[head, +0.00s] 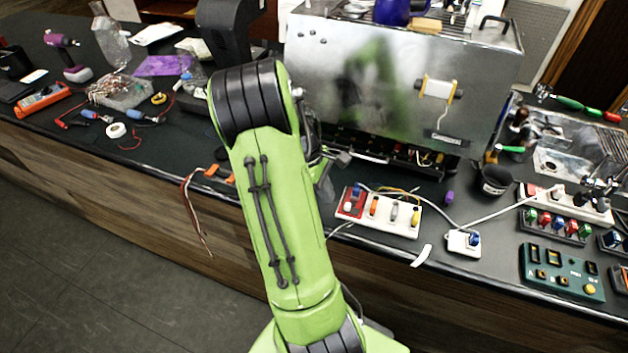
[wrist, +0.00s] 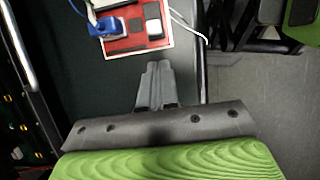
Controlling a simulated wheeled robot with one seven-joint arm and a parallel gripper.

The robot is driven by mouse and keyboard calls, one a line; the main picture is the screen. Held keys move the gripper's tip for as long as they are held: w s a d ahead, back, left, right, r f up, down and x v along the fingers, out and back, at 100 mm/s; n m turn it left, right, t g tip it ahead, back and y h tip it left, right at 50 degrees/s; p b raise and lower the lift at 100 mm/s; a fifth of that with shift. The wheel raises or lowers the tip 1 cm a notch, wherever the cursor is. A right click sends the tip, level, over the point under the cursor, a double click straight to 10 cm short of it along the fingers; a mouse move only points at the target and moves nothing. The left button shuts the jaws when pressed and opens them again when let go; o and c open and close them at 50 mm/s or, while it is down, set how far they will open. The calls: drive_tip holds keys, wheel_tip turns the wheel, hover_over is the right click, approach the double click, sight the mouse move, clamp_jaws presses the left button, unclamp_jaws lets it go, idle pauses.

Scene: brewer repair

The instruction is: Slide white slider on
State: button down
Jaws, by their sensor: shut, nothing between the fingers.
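A red panel (wrist: 118,44) lies at the top of the wrist view, with a blue plug (wrist: 103,27), a dark part and a small white slider-like part (wrist: 154,27) on it. In the head view the red panel (head: 345,212) is at the left end of a white power strip (head: 388,224). My gripper (wrist: 158,66) is shut and empty. Its fingertips point at the panel's lower edge and appear just short of it, below the white part. How high they are above the counter I cannot tell. In the head view my arm mostly hides my gripper.
A steel brewer (head: 330,75) stands behind the strip. A white cable runs to a small white socket (head: 463,242) at the right. A green control box (head: 562,272) sits further right. A black cup (head: 494,180) stands near the brewer. The counter's front edge is close to the strip.

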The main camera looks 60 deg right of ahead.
sight(348, 205)
drive_tip(key=shift+s+d+r, duration=0.1)
drive_tip(key=shift+s+d, duration=0.05)
drive_tip(key=shift+s, duration=1.05)
drive_tip(key=shift+s+d, duration=0.25)
drive_tip(key=shift+s, duration=1)
drive_tip(key=shift+w, duration=0.15)
